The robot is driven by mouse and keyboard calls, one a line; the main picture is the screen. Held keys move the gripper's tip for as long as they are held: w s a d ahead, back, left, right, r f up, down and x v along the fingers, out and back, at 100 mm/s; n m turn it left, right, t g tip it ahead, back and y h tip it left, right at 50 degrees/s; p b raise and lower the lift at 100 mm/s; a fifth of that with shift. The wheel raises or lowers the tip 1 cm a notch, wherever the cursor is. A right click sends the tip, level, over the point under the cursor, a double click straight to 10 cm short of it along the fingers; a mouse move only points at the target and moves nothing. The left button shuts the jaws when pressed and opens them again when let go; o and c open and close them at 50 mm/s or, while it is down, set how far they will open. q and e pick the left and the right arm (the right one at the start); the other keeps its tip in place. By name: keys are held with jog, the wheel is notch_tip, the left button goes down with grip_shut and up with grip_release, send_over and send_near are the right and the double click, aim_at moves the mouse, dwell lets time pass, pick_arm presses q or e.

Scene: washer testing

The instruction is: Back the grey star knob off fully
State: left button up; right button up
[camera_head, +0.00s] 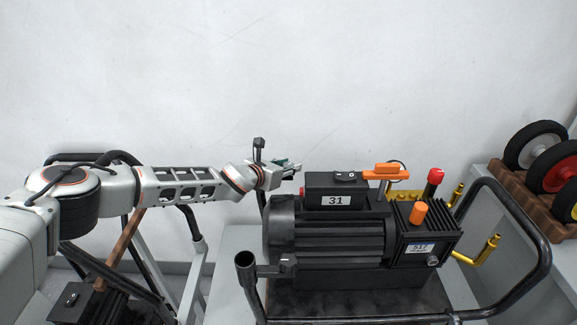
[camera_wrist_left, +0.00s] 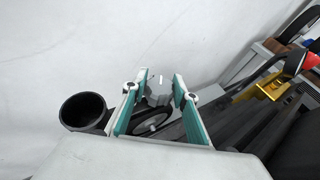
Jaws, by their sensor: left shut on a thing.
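The grey star knob (camera_wrist_left: 158,92) shows in the left wrist view between the fingertips of my left gripper (camera_wrist_left: 160,80). A pale line marks its face. The teal-lined fingers stand on either side of it, shut on it. A round dark part (camera_wrist_left: 150,123) lies just below the knob. In the head view my left gripper (camera_head: 290,166) is at the far left of the black machine (camera_head: 330,240), beside the box labelled 31 (camera_head: 335,200). The knob cannot be made out there. My right gripper is out of view.
A black tubular rail (camera_head: 545,235) surrounds the machine. An open black tube end (camera_wrist_left: 83,110) is close left of my fingers in the wrist view. Orange, red and brass fittings (camera_head: 420,212) stand at the machine's right. Wheels (camera_head: 556,172) sit on a rack at far right.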

pick_arm(q)
jog(key=n+t+y, duration=0.1)
jog(key=n+y, duration=0.2)
jog(key=shift+d+r+n+t+y, duration=0.1)
jog(key=shift+r+n+t+y, duration=0.05)
jog(key=shift+n+t+y, duration=0.45)
jog(key=shift+n+y, duration=0.1)
jog(key=shift+y, duration=0.2)
jog(key=o, duration=1.1)
jog(key=shift+s, duration=0.15)
jog(key=shift+s+a, duration=0.2)
jog(key=v, duration=1.1)
jog(key=shift+s+r, duration=0.1)
jog(key=shift+r, duration=0.1)
